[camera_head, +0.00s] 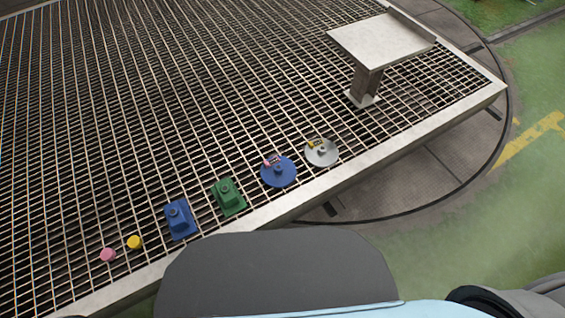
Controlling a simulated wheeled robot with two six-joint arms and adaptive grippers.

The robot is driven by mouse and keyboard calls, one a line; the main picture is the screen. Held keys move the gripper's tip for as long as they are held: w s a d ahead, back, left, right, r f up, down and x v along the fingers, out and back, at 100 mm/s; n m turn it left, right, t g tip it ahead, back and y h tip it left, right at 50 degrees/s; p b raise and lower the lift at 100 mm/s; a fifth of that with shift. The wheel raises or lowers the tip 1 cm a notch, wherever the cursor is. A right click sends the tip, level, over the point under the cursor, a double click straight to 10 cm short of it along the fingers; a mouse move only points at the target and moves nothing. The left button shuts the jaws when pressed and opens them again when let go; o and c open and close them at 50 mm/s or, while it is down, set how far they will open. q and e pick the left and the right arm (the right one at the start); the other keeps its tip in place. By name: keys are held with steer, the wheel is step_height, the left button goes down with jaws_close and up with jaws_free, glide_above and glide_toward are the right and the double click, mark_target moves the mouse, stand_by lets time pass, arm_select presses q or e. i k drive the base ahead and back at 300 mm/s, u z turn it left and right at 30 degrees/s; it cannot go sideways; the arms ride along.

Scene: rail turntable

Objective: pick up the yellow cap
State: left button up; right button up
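The yellow cap (135,242) is a small round piece lying on the metal grating near its front edge, at the lower left of the head view. A pink cap (108,254) lies just left of it, apart from it. Nothing covers the yellow cap. Neither of my grippers shows in the head view.
On the grating (150,110), rightward, stand a blue square block (180,220), a green square block (229,196), a blue disc (278,176) with a small pink piece, and a grey disc (322,153) with a small yellow piece. A raised metal stand (380,40) is at upper right.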

mark_target(134, 242)
steer(key=u, duration=2.45)
